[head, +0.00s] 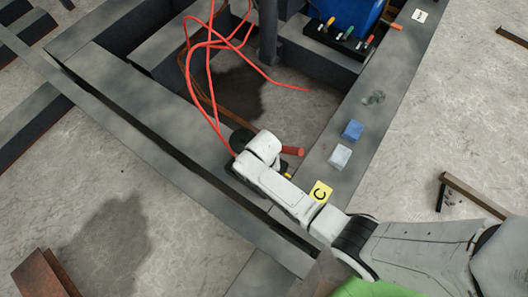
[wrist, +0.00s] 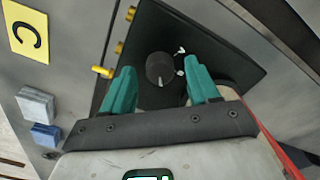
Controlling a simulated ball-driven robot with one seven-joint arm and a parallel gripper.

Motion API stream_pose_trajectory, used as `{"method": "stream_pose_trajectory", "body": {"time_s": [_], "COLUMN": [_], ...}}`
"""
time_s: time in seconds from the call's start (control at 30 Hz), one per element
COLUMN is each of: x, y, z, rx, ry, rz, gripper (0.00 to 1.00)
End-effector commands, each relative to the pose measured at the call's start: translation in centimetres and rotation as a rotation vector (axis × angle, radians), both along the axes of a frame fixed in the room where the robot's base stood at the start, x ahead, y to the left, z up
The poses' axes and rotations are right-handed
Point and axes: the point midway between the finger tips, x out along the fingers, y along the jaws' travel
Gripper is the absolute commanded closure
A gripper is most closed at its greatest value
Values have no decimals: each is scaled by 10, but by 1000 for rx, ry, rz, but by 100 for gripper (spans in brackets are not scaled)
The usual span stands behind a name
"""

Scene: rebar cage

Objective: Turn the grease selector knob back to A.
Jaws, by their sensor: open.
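The selector knob (wrist: 159,69) is a dark round knob on a black panel (wrist: 222,55) in the wrist view. Small white marks sit to its right; I cannot read them or tell where the knob points. My gripper (wrist: 160,78) is open, its two teal fingers on either side of the knob with visible gaps. I cannot tell how far the fingertips are from the panel. Yellow fittings (wrist: 103,72) line the panel's left edge. In the head view my arm hides the knob and the fingers.
A yellow card marked C (head: 319,192) lies on the grey beam, near a white block (head: 340,156) and a blue block (head: 353,130). Red cables (head: 212,75) loop beside my wrist. A blue container (head: 345,14) and a row of coloured handles stand at the back.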

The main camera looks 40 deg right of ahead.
Motion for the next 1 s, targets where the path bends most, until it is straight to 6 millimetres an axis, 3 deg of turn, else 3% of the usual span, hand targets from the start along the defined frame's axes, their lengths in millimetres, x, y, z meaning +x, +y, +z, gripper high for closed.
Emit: {"method": "stream_pose_trajectory", "body": {"time_s": [0.3,0.9,1.0], "x": [0,0,0], "y": [0,0,0], "z": [-2,-2,-2], "rx": [-1,0,0], "ry": [-1,0,0], "rz": [0,1,3], "gripper": [40,96,96]}}
